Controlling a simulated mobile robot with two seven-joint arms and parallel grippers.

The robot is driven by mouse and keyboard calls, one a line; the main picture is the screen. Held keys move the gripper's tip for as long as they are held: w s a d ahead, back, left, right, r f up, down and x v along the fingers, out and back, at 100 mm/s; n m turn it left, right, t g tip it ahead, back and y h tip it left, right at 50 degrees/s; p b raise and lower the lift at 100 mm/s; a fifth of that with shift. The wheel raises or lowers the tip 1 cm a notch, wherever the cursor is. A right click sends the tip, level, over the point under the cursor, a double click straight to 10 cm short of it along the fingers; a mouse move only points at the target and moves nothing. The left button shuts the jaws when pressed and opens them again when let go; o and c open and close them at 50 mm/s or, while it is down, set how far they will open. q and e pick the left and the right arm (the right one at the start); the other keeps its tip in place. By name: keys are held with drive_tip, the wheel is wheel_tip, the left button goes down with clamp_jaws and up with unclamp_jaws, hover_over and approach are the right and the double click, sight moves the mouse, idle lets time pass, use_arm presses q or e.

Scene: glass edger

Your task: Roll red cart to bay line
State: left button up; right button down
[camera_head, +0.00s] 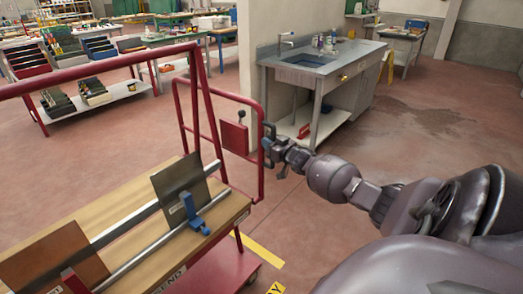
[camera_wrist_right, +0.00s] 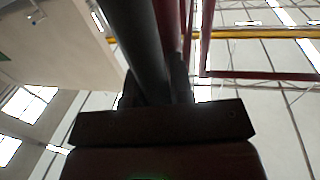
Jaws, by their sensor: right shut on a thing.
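The red cart (camera_head: 222,272) fills the lower left of the head view, with a red deck edge and a wheel low at its right end. A wooden bed with metal rails and upright plates lies over it. A red tube handle (camera_head: 262,178) rises at its right end, with a red lever box beside it. My right gripper (camera_head: 268,143) is shut on the handle's upright tube. In the right wrist view a dark tube (camera_wrist_right: 148,45) runs up from my right gripper (camera_wrist_right: 165,105). A yellow floor line (camera_head: 260,250) shows right of the cart, partly hidden by it. My left gripper is out of view.
A sink bench (camera_head: 318,70) stands beyond the handle, beside a pale wall. Red shelving with trays (camera_head: 95,98) stands at the back left. The red floor is open behind my right arm, with a dark damp-looking patch (camera_head: 425,112).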

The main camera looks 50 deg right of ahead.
drive_tip(key=d+b, duration=0.4)
drive_tip(key=d, duration=0.5)
drive_tip(key=shift+w+d+b, duration=0.2)
drive_tip(key=shift+w+b, duration=0.1)
drive_tip(key=shift+w, duration=0.1)
drive_tip(key=shift+r, duration=0.1)
drive_tip(key=c, duration=1)
unclamp_jaws()
drive_tip(key=s+p, duration=0.1)
drive_tip(key=s, duration=0.2)
drive_tip(key=s+a+p, duration=0.1)
drive_tip(key=s, duration=0.3)
drive_tip(key=s+p, duration=0.1)
drive_tip(key=s, duration=0.2)
drive_tip(key=shift+s+a, duration=0.15)
drive_tip(key=shift+s, duration=0.25)
